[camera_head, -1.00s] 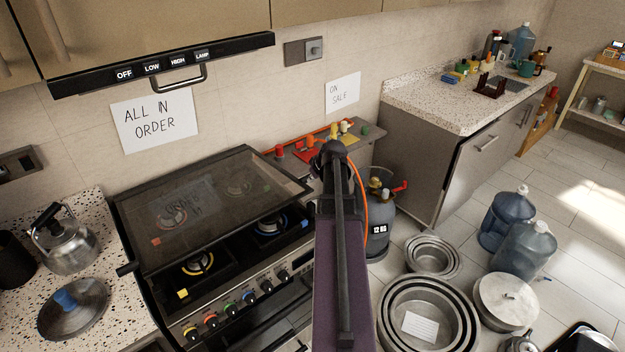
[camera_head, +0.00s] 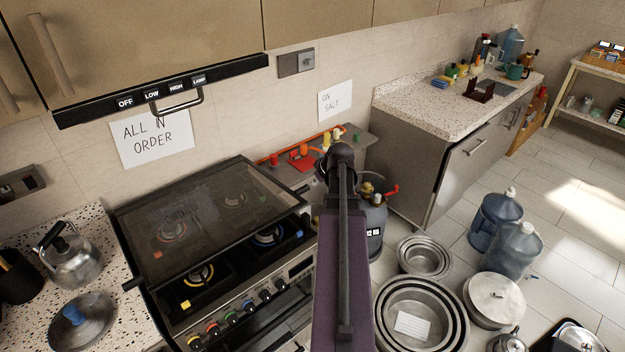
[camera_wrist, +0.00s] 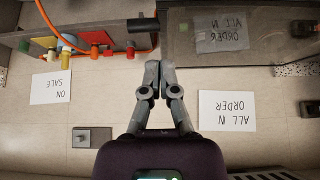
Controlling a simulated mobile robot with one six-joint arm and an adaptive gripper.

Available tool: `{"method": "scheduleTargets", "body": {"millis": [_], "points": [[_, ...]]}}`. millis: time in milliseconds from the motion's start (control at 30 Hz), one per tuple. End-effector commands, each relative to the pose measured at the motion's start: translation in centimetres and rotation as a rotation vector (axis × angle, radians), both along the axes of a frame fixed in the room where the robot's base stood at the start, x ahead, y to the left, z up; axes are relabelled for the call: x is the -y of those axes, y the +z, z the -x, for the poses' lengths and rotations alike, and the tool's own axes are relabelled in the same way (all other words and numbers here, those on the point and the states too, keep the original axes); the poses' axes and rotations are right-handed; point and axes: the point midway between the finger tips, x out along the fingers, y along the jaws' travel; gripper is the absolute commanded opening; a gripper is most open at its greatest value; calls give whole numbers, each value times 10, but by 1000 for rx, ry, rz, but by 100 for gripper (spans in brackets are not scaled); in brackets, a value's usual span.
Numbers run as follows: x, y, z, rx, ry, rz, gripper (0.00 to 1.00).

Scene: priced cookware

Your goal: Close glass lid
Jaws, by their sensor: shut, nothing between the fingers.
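The glass lid (camera_head: 215,215) is a dark see-through pane with a dark frame, over the stove (camera_head: 240,310) in the head view. It is tilted, with its front edge raised above the hob, and the front burners show below it. In the wrist view, the glass lid (camera_wrist: 230,35) fills the upper right and reflects the wall sign. My gripper (camera_wrist: 152,66) is shut and empty in the wrist view, to the left of the lid's edge in that picture, apparently not touching it. In the head view my arm hides the gripper.
A range hood (camera_head: 165,90) with a handle hangs above the stove. A kettle (camera_head: 70,257) and a pot lid (camera_head: 82,320) sit on the left counter. A small side table (camera_head: 350,140) and a gas cylinder (camera_head: 370,225) stand right of the stove. Pans (camera_head: 425,315) crowd the floor.

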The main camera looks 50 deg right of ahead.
Motion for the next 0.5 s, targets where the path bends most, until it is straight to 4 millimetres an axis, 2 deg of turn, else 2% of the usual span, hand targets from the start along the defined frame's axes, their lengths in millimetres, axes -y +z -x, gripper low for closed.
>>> {"method": "scheduleTargets", "body": {"millis": [133,500], "points": [[-2,9,6,0,0,0,0],[-2,11,9,0,1,0,0]]}}
